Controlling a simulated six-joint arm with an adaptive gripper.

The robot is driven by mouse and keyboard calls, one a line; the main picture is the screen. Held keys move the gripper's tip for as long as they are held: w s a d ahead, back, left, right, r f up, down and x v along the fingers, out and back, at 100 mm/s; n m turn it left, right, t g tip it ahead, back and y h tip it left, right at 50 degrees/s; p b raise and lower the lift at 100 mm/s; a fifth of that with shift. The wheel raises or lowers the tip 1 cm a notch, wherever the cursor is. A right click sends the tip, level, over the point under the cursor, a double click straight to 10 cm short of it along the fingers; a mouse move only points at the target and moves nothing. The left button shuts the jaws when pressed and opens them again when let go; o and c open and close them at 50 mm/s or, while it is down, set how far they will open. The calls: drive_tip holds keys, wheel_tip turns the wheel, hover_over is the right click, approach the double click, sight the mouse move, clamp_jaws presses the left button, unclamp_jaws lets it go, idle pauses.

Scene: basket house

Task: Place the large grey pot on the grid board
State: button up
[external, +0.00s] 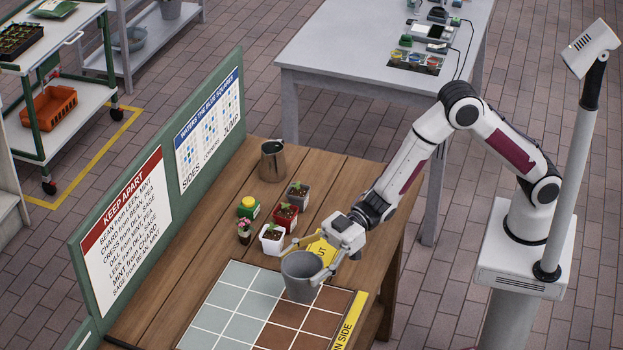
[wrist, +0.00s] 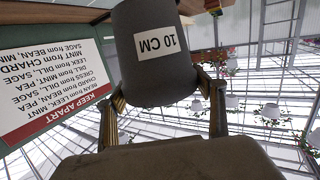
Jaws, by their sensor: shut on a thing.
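The large grey pot (external: 302,280) is upright, over the top middle of the grid board (external: 236,302) in the external view. I cannot tell whether its base touches the board. My gripper (external: 308,258) is shut on the pot, with a finger on either side. In the wrist view the pot (wrist: 150,75) appears inverted with a "10 CM" label, between my gripper's two fingers (wrist: 160,90). The board has pale grey-green squares on the left and brown squares on the right. The pot hides some squares.
Small potted seedlings (external: 286,214), a green-and-yellow container (external: 248,208) and a metal jug (external: 273,160) stand behind the board. A yellow sign (external: 321,249) is close by the gripper. A green panel with signs (external: 128,236) borders the table's left. The board's front squares are clear.

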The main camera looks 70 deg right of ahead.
sight(289, 292)
drive_tip(key=shift+w+d+f, duration=0.1)
drive_tip(key=shift+w+d, duration=0.1)
drive_tip(key=shift+w, duration=0.2)
drive_tip(key=shift+f, duration=3.15)
drive_tip(key=shift+f, duration=0.1)
drive_tip(key=shift+f, duration=1.8)
drive_tip(key=shift+f, duration=0.1)
drive_tip(key=o, duration=1.1)
